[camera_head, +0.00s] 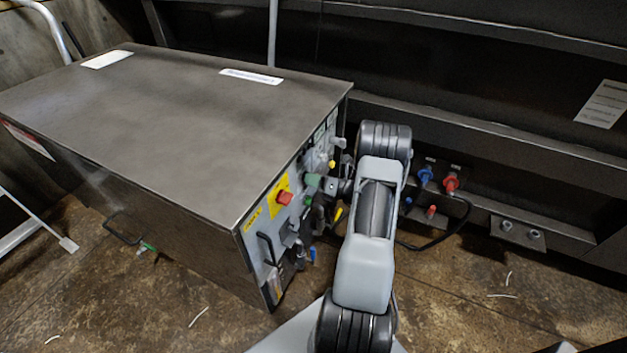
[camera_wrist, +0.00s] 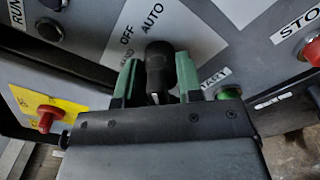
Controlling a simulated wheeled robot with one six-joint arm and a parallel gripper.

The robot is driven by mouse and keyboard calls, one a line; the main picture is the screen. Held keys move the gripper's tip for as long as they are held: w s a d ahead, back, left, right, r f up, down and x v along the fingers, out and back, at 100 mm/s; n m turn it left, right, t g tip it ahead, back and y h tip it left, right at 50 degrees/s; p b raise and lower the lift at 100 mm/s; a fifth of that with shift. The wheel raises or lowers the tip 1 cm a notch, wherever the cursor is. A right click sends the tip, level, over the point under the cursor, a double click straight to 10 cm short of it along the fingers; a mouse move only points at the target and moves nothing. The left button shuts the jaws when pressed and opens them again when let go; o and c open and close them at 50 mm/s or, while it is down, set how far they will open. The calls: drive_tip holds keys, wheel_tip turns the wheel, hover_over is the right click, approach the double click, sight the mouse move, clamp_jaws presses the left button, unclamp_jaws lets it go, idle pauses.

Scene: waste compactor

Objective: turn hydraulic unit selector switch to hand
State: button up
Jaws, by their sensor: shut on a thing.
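The selector switch (camera_wrist: 158,68) is a black knob on a grey plate (camera_wrist: 185,30) marked HAND, OFF and AUTO in the wrist view. The HAND mark is partly covered by my gripper. My gripper (camera_wrist: 158,84) has green fingers, one on each side of the knob, and is shut on it. The knob stands nearly upright in the picture, its top between the OFF and AUTO marks. In the head view the hydraulic unit (camera_head: 170,130) is a large dark metal box, and my arm reaches to its front control panel (camera_head: 270,245), hiding the switch.
A red emergency button (camera_wrist: 46,118) on a yellow plate sits left of the switch. A green start button (camera_wrist: 229,92) and a red stop button (camera_wrist: 312,52) lie to the right. Blue (camera_head: 425,174) and red (camera_head: 450,183) hose couplings stand right of my arm.

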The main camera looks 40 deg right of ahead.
drive_tip(key=n+b, duration=0.2)
drive_tip(key=n, duration=0.2)
drive_tip(key=shift+f+n, duration=0.15)
drive_tip(key=shift+n, duration=0.25)
drive_tip(key=n+b, duration=0.3)
drive_tip(key=n, duration=0.1)
drive_tip(key=shift+n, duration=0.3)
drive_tip(key=n+b, duration=0.4)
drive_tip(key=n, duration=0.1)
drive_tip(key=shift+f, duration=0.1)
drive_tip(key=shift+n+b, duration=1.55)
drive_tip(key=shift+n, duration=0.05)
drive_tip(key=shift+r, duration=0.2)
drive_tip(key=o, duration=0.6)
drive_tip(key=shift+d, duration=0.1)
drive_tip(key=shift+c, duration=0.2)
